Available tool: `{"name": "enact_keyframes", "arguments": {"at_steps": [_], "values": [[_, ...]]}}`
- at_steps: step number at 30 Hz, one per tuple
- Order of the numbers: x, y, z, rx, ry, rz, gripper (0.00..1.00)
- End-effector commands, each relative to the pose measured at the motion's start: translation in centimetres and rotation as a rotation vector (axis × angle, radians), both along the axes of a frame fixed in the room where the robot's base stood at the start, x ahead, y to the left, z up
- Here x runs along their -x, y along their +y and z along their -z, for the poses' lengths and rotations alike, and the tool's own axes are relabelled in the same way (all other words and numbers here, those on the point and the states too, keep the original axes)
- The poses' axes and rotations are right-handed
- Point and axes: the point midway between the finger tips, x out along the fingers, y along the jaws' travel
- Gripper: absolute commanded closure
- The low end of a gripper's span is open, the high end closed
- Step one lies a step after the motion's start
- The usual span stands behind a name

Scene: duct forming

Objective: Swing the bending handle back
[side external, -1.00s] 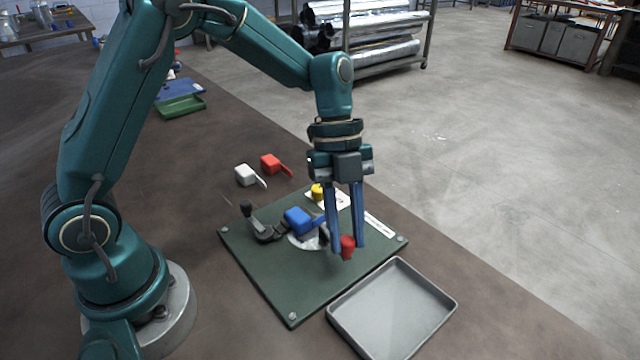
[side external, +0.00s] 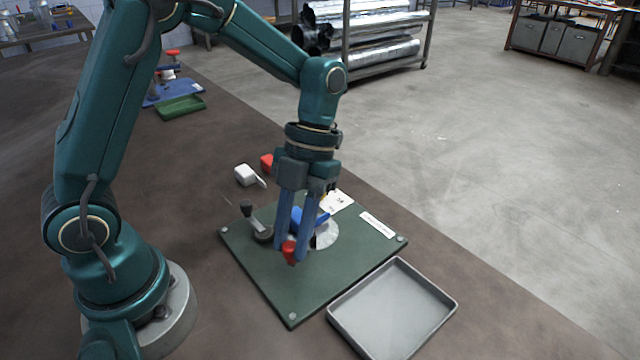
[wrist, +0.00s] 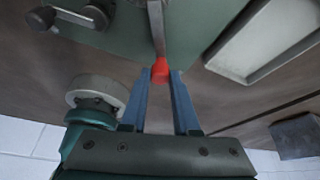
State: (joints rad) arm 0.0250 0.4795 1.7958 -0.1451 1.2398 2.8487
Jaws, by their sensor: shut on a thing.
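The bending handle has a red knob (side external: 289,252), and my gripper (side external: 293,250) is shut on it low over the green plate (side external: 290,295). In the wrist view the red knob (wrist: 160,70) sits between my two blue fingertips (wrist: 160,80), with the grey bar of the handle (wrist: 156,28) running away from it. A blue block (side external: 311,216) and a round metal disc (side external: 326,233) show behind my fingers, partly hidden. A dark clamp with a black knob (side external: 247,207) stands on the plate to the left.
An empty grey tray (side external: 392,308) lies at the plate's right front. A white block (side external: 246,175) and a partly hidden red block (side external: 267,163) lie behind the plate. A white label (side external: 377,225) is on the plate.

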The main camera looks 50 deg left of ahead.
Motion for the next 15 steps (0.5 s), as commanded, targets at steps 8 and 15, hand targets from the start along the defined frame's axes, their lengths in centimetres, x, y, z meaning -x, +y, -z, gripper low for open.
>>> {"name": "enact_keyframes", "arguments": {"at_steps": [8, 15], "values": [[0.30, 0.64, -0.04, 0.000, -0.005, 0.080, 1.00], [0.39, 0.81, -0.03, -0.001, -0.005, 0.098, 1.00]]}}
